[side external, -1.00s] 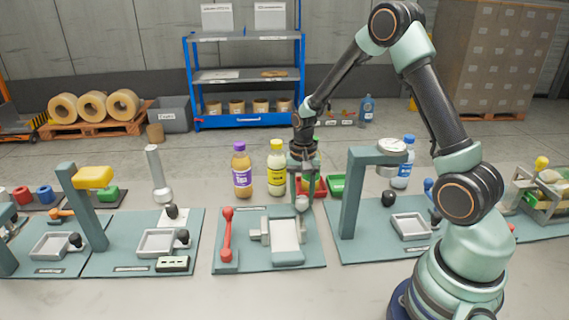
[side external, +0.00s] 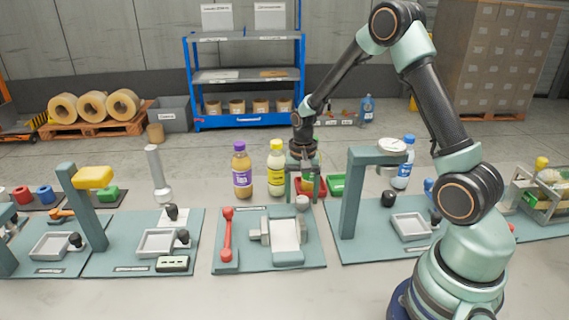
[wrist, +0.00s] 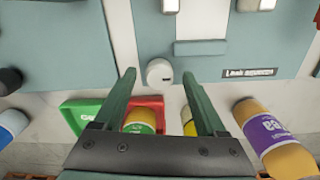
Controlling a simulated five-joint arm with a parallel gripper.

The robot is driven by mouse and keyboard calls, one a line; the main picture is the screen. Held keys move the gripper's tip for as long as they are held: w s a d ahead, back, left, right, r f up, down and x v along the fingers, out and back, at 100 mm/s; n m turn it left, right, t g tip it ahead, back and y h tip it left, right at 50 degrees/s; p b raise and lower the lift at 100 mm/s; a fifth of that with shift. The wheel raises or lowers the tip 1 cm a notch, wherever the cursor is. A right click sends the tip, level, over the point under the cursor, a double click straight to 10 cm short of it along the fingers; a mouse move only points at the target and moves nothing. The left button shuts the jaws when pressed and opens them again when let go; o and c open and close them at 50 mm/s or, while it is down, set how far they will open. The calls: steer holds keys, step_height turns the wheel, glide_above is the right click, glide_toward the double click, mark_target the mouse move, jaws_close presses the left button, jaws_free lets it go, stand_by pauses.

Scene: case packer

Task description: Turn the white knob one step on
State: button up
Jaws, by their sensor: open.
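The white knob (wrist: 159,72) is a small round knob with a short dark mark right of its middle. It sits at the far edge of the middle teal station (side external: 240,262); in the side view the knob (side external: 302,203) is just below my gripper (side external: 302,198). In the wrist view my gripper (wrist: 158,76) is open, with one green finger on each side of the knob. The fingertips look apart from the knob, with a gap on both sides. I cannot tell the exact height of the tips over it.
Behind the knob are a red tray (side external: 312,188), a green tray (side external: 337,185), a yellow-capped bottle (side external: 276,172) and a purple-capped bottle (side external: 242,175). A red lever (side external: 228,235) stands at the left of the station. A teal post (side external: 350,195) with a dial rises at the right.

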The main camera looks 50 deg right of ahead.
mark_target(301, 198)
step_height(301, 198, up, 12)
stand_by(0.4)
steer(key=shift+w, duration=0.1)
steer(key=s+a+r+n+t, duration=0.5)
steer(key=s+a+r+n, duration=0.5)
steer(key=s+a, duration=0.1)
steer(key=shift+n+t, duration=0.4)
steer(key=shift+s, duration=0.1)
stand_by(0.6)
